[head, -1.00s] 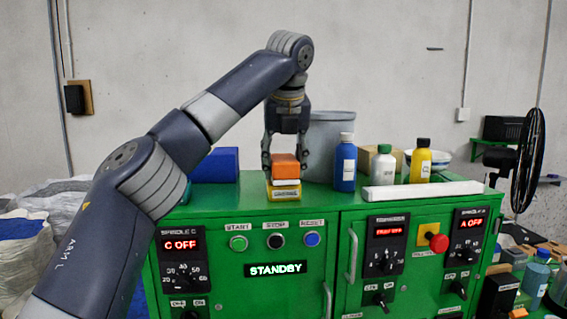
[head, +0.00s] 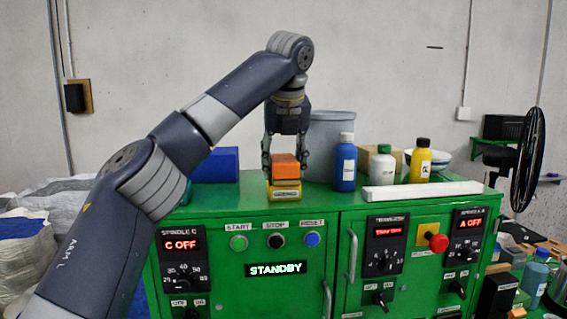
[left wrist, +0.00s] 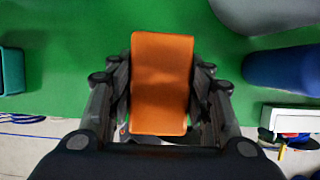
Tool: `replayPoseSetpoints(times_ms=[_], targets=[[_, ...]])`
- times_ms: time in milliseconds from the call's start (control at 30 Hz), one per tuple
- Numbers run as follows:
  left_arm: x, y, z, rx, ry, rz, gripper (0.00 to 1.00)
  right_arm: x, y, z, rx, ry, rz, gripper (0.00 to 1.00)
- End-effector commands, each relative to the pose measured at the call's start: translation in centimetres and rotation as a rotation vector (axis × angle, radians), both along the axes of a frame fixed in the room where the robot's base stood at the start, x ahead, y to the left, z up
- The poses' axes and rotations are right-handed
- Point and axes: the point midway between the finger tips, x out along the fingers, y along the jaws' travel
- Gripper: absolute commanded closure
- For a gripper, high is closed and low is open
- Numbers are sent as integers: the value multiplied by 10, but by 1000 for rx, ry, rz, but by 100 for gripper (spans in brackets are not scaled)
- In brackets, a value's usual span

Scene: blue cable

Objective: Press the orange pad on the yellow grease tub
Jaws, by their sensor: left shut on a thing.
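The orange pad (head: 285,167) is between the fingers of my left gripper (head: 286,171), which is shut on it. The pad sits right over the yellow grease tub (head: 285,191) on top of the green cabinet. The two look in contact or nearly so; I cannot tell whether the pad bears on the tub. In the left wrist view the orange pad (left wrist: 162,85) lies between the two fingers of the left gripper (left wrist: 162,100). The tub is hidden under the pad there. My right gripper is not in view.
A grey bucket (head: 331,135) stands behind and right of the tub. Right of it are a blue bottle (head: 345,166), a white bottle (head: 383,166) and a yellow bottle (head: 420,163). A blue box (head: 216,165) is to the left. A white bar (head: 423,190) lies front right.

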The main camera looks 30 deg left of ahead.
Motion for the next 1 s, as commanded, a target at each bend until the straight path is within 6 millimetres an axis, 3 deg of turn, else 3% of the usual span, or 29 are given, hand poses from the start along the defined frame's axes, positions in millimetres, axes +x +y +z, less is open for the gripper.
replayPoseSetpoints(times_ms=[333,1000], targets=[[0,0,1,-2,5,1,73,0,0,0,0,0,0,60],[1,-1,56,-2,0,1,73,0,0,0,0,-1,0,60]])
